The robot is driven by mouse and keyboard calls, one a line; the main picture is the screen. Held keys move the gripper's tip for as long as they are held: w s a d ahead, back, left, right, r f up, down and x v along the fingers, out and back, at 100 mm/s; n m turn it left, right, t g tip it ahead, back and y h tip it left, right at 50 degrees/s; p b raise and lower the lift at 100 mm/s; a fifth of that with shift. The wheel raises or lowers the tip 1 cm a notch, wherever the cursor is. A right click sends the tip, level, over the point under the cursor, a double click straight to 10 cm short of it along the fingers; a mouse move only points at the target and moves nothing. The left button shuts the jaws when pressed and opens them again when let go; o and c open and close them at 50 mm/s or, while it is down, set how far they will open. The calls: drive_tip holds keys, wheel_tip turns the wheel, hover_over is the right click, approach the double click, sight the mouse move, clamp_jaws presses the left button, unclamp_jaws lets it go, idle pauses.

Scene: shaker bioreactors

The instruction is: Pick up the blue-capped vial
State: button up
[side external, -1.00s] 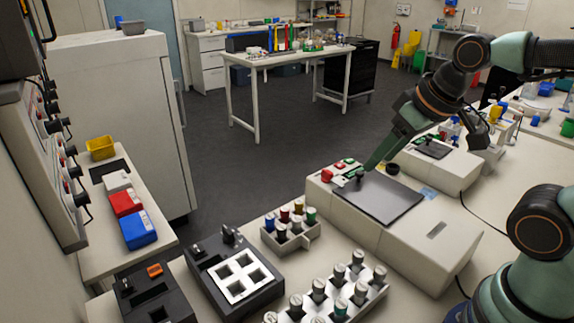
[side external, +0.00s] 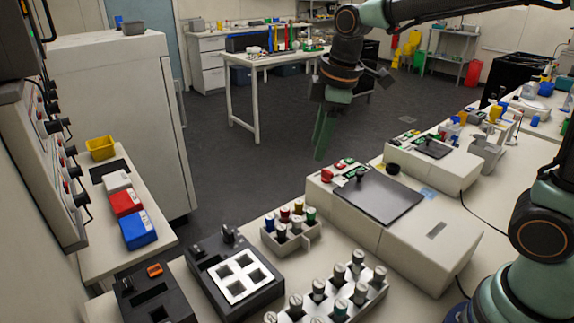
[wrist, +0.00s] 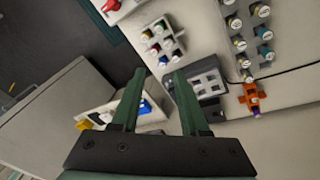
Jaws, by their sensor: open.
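The blue-capped vial (side external: 270,219) stands upright at the left corner of a small light rack (side external: 292,247), among vials with red, yellow, green and dark caps. In the wrist view a blue-looking cap (wrist: 164,61) shows at the rack's lower corner, just beyond the fingertips. My gripper (side external: 324,140) hangs well above the bench, fingers pointing down, above and to the right of the rack in the side view. In the wrist view its two green fingers (wrist: 158,74) are spread apart with nothing between them. The vial's lower body is hidden by the rack.
A black device with a white four-slot plate (side external: 238,279) stands left of the rack. A larger rack (side external: 340,300) of grey-capped vials is in front. A pale machine with a dark top plate (side external: 378,197) stands to the right. The air around my gripper is clear.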

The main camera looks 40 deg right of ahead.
sight(270, 216)
drive_tip(key=w+a+f+n+g, duration=0.3)
drive_tip(key=w+a+f+n, duration=0.4)
drive_tip(key=w+f+n, duration=0.15)
drive_tip(key=shift+n, duration=0.55)
drive_tip(key=f, duration=1.2)
drive_tip(key=shift+s+d+f, duration=0.2)
drive_tip(key=shift+s+f, duration=0.1)
clamp_jaws()
